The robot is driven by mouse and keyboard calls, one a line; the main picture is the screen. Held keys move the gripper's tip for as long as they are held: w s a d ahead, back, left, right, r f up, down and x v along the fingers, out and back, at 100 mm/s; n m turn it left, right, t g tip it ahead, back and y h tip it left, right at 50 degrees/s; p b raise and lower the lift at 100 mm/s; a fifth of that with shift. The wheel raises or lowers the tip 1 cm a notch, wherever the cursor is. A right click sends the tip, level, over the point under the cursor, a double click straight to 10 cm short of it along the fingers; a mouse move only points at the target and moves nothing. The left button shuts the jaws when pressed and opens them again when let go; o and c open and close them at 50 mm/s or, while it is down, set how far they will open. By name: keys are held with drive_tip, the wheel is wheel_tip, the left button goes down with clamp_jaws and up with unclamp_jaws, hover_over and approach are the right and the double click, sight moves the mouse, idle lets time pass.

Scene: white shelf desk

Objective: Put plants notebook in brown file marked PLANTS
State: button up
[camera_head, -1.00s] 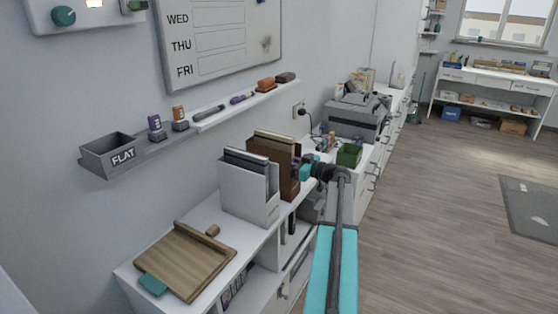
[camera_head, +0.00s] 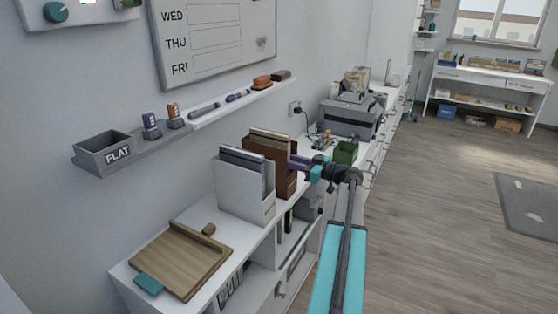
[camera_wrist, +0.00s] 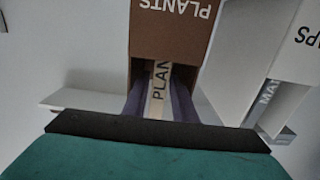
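The brown file marked PLANTS (camera_head: 284,181) stands upright on the white shelf desk, against the right side of the white file. Its upside-down label shows in the wrist view (camera_wrist: 170,40). The plants notebook (camera_wrist: 160,88) is a cream spine reading "PLAN", seen below the label inside the file's opening; its lower letters are hidden. My gripper (camera_head: 294,162) is just right of the brown file, pointing at it. Its purple fingers (camera_wrist: 160,100) are apart on either side of the spine; no notebook shows between them in the head view.
The white file (camera_head: 243,195) with grey notebooks stands left of the brown one; its label is partly visible in the wrist view. A wooden tray (camera_head: 180,260) lies at the near end. A green box (camera_head: 346,152) and a printer (camera_head: 352,116) stand farther along.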

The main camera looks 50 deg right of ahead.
drive_tip(key=v, duration=0.6)
drive_tip(key=shift+s+b, duration=0.25)
drive_tip(key=shift+b, duration=0.2)
idle(0.5)
